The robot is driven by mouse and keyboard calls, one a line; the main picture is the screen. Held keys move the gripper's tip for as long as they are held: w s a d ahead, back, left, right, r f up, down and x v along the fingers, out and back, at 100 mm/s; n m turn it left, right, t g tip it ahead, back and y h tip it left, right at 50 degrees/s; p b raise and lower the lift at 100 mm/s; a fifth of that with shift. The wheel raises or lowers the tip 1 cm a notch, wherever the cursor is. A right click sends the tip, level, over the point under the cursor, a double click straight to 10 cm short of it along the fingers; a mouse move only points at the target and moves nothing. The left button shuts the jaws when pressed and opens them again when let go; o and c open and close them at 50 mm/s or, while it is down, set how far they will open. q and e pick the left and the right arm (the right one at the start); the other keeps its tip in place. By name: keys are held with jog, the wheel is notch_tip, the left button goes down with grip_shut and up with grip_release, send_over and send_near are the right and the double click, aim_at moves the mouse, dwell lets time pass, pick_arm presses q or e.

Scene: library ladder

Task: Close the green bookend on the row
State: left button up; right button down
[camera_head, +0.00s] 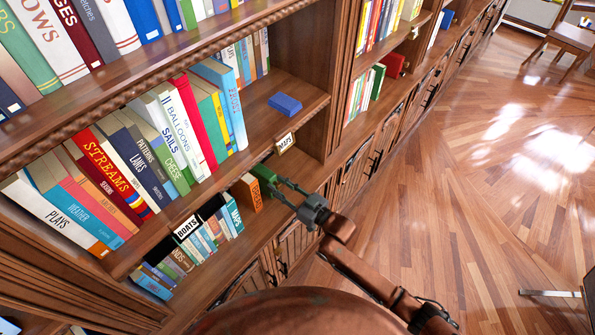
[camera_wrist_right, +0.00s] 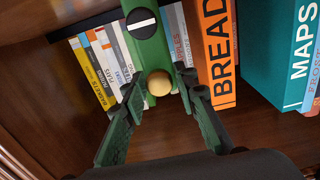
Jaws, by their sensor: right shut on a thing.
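The green bookend (camera_head: 263,173) stands on the lower shelf, just right of the orange BREAD box (camera_head: 247,194) in the head view. Thin books (camera_wrist_right: 98,68) stand beside and behind the bookend in the wrist view. Whether it touches them is unclear. My left gripper is not in view.
Small book boxes, one labelled BOATS (camera_head: 187,228), stand along the lower shelf. A teal MAPS box (camera_wrist_right: 276,60) stands beyond BREAD in the wrist view. A blue block (camera_head: 285,104) lies on the shelf above, behind a MAPS plate (camera_head: 286,142). The wood floor (camera_head: 450,190) is open at right.

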jog(key=shift+s+a+p, duration=0.3)
jog(key=shift+s+a, duration=0.45)
jog(key=shift+s, duration=0.05)
jog(key=c, duration=1.7)
grip_release()
jog(key=shift+c, duration=0.2)
jog(key=v, duration=1.2)
